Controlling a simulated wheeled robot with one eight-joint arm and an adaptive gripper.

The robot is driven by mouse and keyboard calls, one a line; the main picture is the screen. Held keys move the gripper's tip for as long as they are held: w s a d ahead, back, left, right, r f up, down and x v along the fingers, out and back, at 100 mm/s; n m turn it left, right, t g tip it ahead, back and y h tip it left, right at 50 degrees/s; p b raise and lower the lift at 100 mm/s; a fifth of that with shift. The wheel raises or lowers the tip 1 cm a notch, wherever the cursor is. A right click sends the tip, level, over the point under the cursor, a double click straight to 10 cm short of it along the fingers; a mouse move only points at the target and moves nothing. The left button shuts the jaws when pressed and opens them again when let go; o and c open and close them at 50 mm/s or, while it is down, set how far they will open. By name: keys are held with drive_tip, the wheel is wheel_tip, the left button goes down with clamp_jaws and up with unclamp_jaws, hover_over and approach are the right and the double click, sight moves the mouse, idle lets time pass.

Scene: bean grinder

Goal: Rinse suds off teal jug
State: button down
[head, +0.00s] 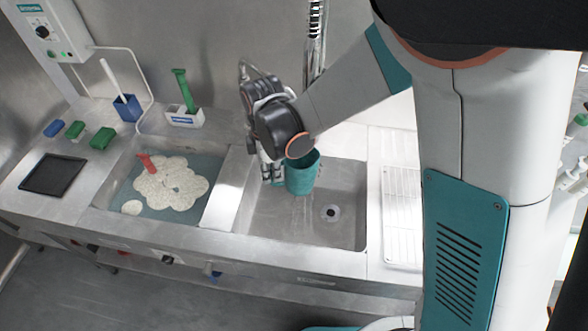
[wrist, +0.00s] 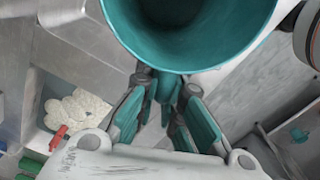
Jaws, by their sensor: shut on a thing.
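The teal jug (head: 303,179) hangs over the right sink basin (head: 345,180), near its back left, clear of the drain. My gripper (head: 273,172) is at the jug's left side and is shut on it; the exact grip point is partly hidden in the head view. In the wrist view the wide open mouth of the jug (wrist: 190,55) fills the top, and my gripper's teal-padded fingers (wrist: 165,100) meet below its rim. No suds show on the visible inner wall. Faint pale streaks show just under the jug; I cannot tell if they are water.
The left basin (head: 105,193) holds water with white foam (head: 170,187) and a red object (head: 147,162). A spring hose (head: 315,40) rises behind the right basin. A ribbed drainboard (head: 400,205) lies to the right. Sponges (head: 75,129) and brush holders (head: 184,117) stand at the back left.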

drive_tip(key=s+a, duration=0.3)
drive_tip(key=s, duration=0.4)
drive_tip(key=shift+b, duration=0.45)
drive_tip(key=shift+a, duration=0.1)
idle(1.2)
drive_tip(key=s+a+r+p, duration=0.2)
drive_tip(key=s+r, duration=0.2)
drive_tip(key=shift+s, duration=0.3)
drive_tip(key=shift+s, duration=0.1)
idle(0.6)
